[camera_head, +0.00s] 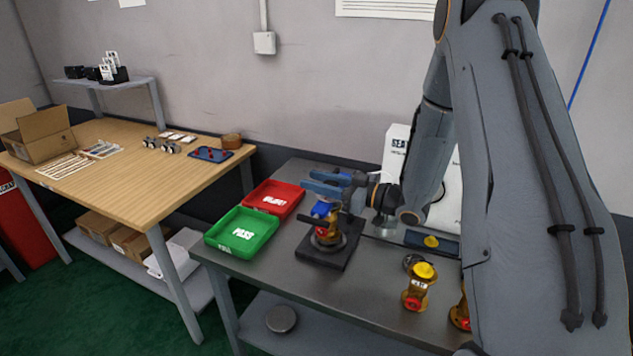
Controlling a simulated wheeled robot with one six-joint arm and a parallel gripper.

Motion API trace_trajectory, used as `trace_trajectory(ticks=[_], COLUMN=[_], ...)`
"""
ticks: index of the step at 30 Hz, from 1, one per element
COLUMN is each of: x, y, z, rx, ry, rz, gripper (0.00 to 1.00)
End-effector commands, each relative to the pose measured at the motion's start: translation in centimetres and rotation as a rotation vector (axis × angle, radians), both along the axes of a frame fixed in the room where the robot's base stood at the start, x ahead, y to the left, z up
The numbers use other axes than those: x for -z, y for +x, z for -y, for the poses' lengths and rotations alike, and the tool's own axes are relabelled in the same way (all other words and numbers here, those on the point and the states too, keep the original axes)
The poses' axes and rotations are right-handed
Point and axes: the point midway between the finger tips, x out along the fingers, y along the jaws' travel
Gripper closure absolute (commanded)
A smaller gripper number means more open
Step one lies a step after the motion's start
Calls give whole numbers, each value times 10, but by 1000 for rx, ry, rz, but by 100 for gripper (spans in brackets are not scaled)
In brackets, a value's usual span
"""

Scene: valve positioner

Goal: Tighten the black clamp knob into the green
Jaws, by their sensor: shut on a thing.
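My gripper (325,184), with blue fingers, is above the black clamp fixture (315,253) on the grey bench. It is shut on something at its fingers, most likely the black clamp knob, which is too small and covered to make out. A brass-coloured valve (327,235) stands upright in the fixture, with a blue part (322,209) at its top just below the fingers. A dark bar (310,220) of the fixture reaches across the valve on the left. No green mark for the knob can be made out.
A green PASS tray (240,252) and a red tray (298,198) lie left of the fixture. A yellow-capped valve (417,290) stands to the right, another partly hidden by my arm. A wooden table (125,190) is on the left, with a gap between.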

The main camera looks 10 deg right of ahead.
Motion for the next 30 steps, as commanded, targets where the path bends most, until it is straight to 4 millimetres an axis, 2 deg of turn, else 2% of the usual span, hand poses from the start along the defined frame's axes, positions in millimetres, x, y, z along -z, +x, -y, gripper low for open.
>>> trace_trajectory(ticks=[8,21,30], x=[0,1,0], y=[3,12,14], z=[3,15,23], rx=[163,565,781], ry=[2,0,1], rz=[-2,-1,2], gripper=[89,89,89])
